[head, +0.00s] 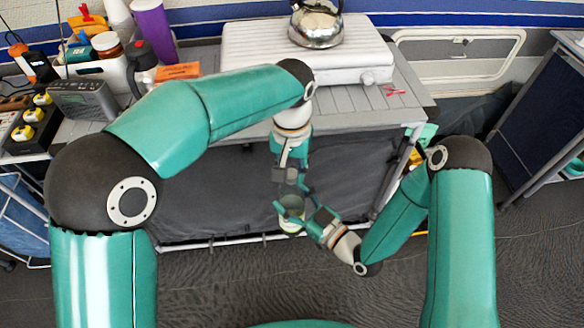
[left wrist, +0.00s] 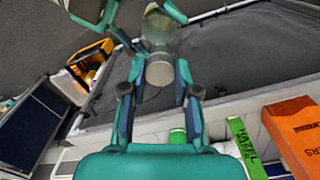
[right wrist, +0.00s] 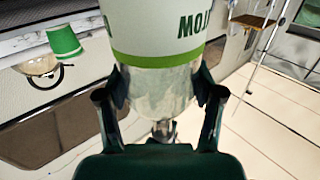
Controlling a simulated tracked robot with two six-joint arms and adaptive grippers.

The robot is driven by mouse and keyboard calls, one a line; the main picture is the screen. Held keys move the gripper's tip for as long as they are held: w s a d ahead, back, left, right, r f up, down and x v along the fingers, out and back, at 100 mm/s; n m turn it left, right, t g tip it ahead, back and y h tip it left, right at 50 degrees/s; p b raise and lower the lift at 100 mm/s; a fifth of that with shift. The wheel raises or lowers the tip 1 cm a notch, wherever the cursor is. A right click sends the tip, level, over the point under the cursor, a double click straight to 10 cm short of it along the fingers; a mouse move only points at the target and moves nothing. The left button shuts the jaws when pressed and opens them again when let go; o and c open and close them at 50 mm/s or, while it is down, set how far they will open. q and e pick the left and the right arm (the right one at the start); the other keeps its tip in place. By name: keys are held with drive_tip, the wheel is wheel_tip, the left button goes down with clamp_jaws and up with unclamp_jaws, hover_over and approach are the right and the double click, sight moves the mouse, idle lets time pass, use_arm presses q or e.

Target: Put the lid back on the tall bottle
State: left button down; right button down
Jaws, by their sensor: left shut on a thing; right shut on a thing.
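In the head view my left gripper (head: 290,182) points down, in front of the counter's dark cloth. In the left wrist view it (left wrist: 160,88) is shut on the grey round lid (left wrist: 159,71). The tall bottle (head: 291,224) is just beyond the lid; its see-through part (left wrist: 160,32) lines up with the lid. I cannot tell whether they touch. My right gripper (head: 312,212) is shut on the bottle from the side.
A white stove box (head: 250,45) with a steel kettle (head: 316,25) stands on the grey counter (head: 405,105) behind my grippers. Bottles and a purple cup (head: 154,30) crowd the counter's left. An orange box (left wrist: 297,135) shows in the left wrist view. Open floor (head: 250,290) lies in front.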

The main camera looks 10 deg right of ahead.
use_arm(q)
drive_tip(key=c, duration=0.8)
unclamp_jaws()
drive_tip(key=shift+r, duration=0.1)
wheel_tip(320, 180, up, 12)
drive_tip(key=shift+w+f, duration=0.1)
drive_tip(key=shift+f, duration=0.05)
